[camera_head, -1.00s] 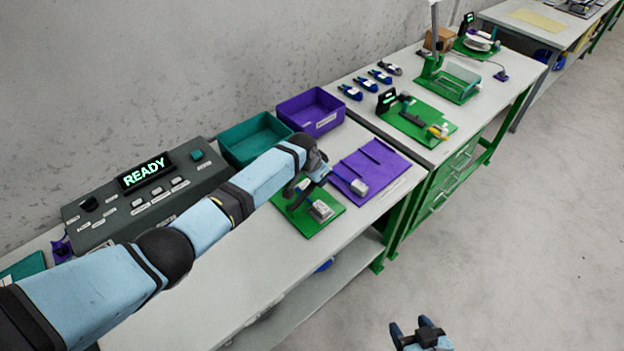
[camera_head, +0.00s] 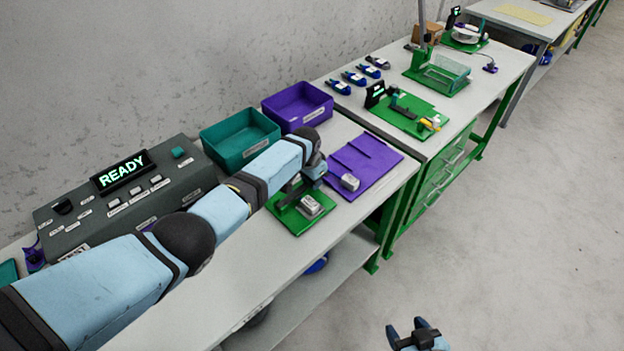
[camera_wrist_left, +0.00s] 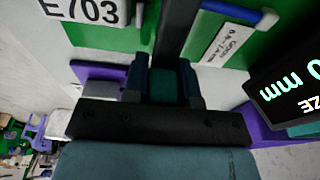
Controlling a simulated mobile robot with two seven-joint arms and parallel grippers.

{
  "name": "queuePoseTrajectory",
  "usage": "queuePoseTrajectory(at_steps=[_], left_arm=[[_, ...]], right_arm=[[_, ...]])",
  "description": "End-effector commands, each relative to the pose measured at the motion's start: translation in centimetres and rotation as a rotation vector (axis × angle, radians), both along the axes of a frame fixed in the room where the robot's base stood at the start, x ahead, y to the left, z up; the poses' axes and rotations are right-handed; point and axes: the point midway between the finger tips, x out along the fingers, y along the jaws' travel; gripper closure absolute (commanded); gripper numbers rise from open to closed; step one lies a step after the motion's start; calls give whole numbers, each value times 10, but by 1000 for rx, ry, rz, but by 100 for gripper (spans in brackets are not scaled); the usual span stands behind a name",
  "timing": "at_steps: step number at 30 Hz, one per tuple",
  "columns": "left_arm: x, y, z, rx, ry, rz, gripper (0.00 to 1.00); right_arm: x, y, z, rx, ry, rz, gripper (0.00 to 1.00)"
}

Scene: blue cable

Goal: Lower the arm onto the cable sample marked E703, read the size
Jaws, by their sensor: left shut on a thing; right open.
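My left gripper (camera_head: 312,168) is over the small green board (camera_head: 290,222) on the near bench. In the left wrist view it is shut on a teal grip (camera_wrist_left: 168,86) at the end of a dark bar (camera_wrist_left: 184,30), which looks like the gauge's arm. A white label (camera_wrist_left: 88,10) reading E703 lies at upper left. A blue rod, apparently the cable (camera_wrist_left: 262,18), shows at upper right. A display (camera_wrist_left: 295,92), seen upside down, shows "0 mm" and is cut off. Whether the bar touches the cable is unclear. My right gripper (camera_head: 415,333) is open and empty over the floor.
A grey block (camera_head: 312,206) sits on the green board. A purple mat (camera_head: 375,160) lies to its right. Teal (camera_head: 240,140) and purple (camera_head: 298,105) bins stand behind. A console (camera_head: 130,195) reading READY is at left. Another bench holds green fixtures (camera_head: 410,118).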

Motion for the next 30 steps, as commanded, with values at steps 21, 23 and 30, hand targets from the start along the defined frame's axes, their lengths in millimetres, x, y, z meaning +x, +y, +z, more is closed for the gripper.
queuePoseTrajectory(at_steps=[21, 23, 30], left_arm=[[-2, 1, -2, 3, 7, 2, 49], [-3, 2, 2, 2, 7, 2, 49], [-6, 6, 43, 1, 5, 0, 49]], right_arm=[[0, 2, 2, 4, -2, 1, 39], [0, 2, 4, 4, -2, 1, 39], [0, 2, 14, 3, -1, 1, 39]])
